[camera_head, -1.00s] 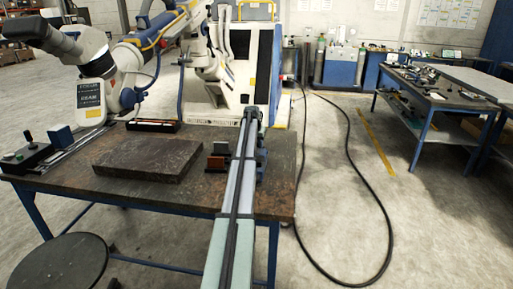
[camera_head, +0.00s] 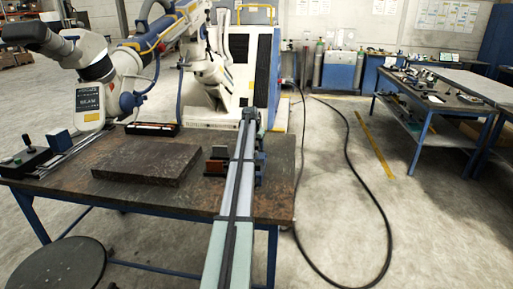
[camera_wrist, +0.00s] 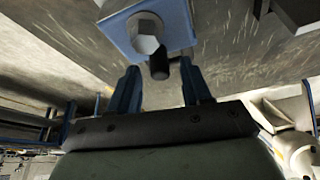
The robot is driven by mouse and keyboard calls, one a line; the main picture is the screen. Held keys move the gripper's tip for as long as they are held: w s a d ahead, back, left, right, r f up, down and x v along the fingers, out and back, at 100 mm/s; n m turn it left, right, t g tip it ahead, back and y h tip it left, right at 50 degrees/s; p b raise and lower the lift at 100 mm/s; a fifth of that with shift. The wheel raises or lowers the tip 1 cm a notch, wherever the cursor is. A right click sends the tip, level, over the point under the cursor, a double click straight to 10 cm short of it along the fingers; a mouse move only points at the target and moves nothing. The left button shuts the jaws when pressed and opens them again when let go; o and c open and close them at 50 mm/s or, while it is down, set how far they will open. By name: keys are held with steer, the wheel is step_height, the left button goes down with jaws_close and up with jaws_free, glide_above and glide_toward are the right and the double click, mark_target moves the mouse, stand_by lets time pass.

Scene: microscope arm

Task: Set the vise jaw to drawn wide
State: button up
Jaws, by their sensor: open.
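The vise stands on the dark workbench. In the head view its orange-brown part (camera_head: 214,167) and grey part (camera_head: 221,151) show just left of my arm, which hides the rest. In the wrist view a blue plate (camera_wrist: 183,18) with a grey hex nut (camera_wrist: 146,34) and a short black cylinder (camera_wrist: 159,66) lies ahead of my fingers; I take these to be vise parts. My gripper (camera_wrist: 158,80) is open, its two blue fingers on either side of and below the black cylinder. Contact cannot be told. In the head view my arm hides the fingers.
A brown stone slab (camera_head: 147,163) lies left of the vise. A microscope arm (camera_head: 97,72) overhangs the bench's back left, near a control box with a joystick (camera_head: 28,157). A black tray (camera_head: 152,129) sits at the back edge. A round stool (camera_head: 58,268) stands in front.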

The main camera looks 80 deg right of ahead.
steer(key=v, duration=1.2)
steer(key=shift+w+r, duration=0.1)
